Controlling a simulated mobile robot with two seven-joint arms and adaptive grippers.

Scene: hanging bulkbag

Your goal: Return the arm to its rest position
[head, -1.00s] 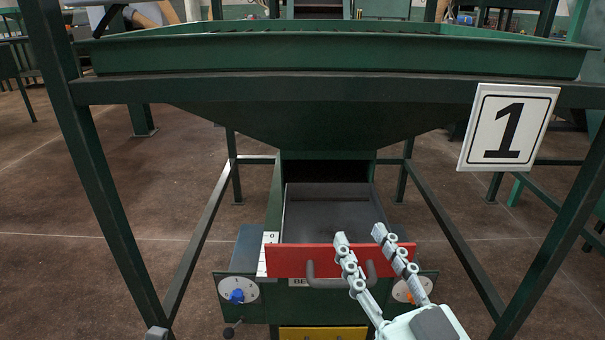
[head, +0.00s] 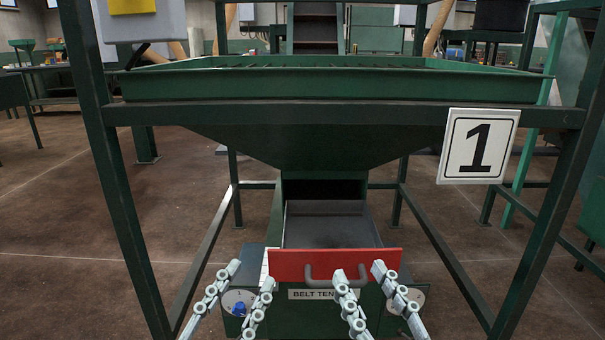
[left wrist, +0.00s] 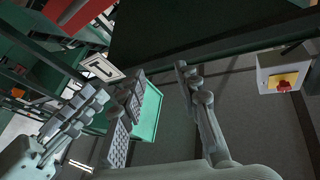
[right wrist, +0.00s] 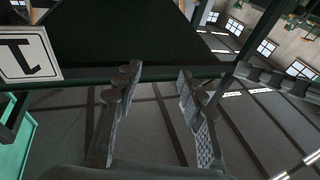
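My left gripper (head: 232,294) is at the bottom of the head view, left of centre, with its fingers apart and nothing between them. It stands in front of the blue knob (head: 237,303) and the left end of the red panel. My right gripper (head: 364,286) is right of centre, also with fingers apart and empty, in front of the red panel's lower right part. Both wrist views show spread fingers with nothing held: the left (left wrist: 158,95) and the right (right wrist: 158,95). Contact with the machine cannot be told.
The red panel (head: 335,258) with a grey handle (head: 335,274) fronts the chute under the green hopper (head: 320,85). Green frame legs (head: 118,200) flank it. A number 1 sign (head: 478,146) hangs at right. A red-and-yellow switch box (left wrist: 284,72) shows in the left wrist view.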

